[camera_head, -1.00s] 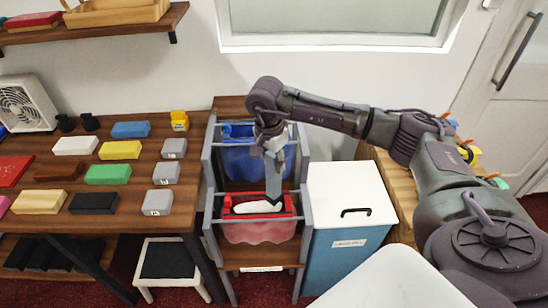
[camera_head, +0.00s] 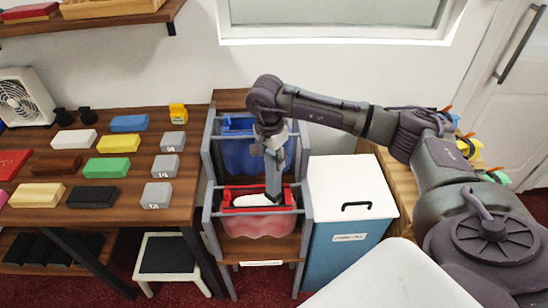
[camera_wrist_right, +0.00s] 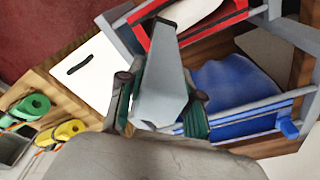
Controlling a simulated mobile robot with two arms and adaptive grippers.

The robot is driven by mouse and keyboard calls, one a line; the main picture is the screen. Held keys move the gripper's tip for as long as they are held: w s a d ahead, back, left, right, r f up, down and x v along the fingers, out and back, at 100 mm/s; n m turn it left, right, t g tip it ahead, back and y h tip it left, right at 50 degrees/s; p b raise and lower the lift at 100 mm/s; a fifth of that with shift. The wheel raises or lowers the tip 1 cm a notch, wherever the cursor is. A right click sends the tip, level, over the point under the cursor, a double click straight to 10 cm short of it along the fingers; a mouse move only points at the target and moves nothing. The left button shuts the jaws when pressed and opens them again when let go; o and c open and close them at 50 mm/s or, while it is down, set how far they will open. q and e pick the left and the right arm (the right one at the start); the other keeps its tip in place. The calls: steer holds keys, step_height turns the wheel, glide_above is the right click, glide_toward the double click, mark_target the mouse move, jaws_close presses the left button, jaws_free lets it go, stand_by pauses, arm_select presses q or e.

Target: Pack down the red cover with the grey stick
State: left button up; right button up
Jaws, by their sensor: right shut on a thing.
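My right gripper (camera_head: 271,143) is shut on the grey stick (camera_head: 272,176) and holds it upright, pointing down. In the wrist view the stick (camera_wrist_right: 160,88) sits between the two dark fingers. Its lower end is at the right part of the red-rimmed opening of the front bag. The red cover (camera_head: 258,222) appears to be this bag, which hangs in the rack and looks pinkish below its red rim. A white thing (camera_head: 252,201) lies inside, left of the stick. Whether the stick touches anything inside is hidden. My left gripper is not in view.
A blue bag (camera_head: 240,154) hangs behind the red one in the grey-barred rack (camera_head: 209,170). A white-lidded blue bin (camera_head: 346,185) stands close on the right. A wooden table (camera_head: 130,213) with several coloured blocks is on the left. A small stool (camera_head: 168,254) stands below.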

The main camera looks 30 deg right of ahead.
mark_target(274, 179)
steer(key=shift+f+b, duration=3.25)
steer(key=shift+f, duration=1.05)
steer(key=shift+r, duration=0.15)
steer(key=shift+r+p, duration=3.5)
steer(key=shift+r, duration=2.1)
steer(key=shift+f, duration=0.1)
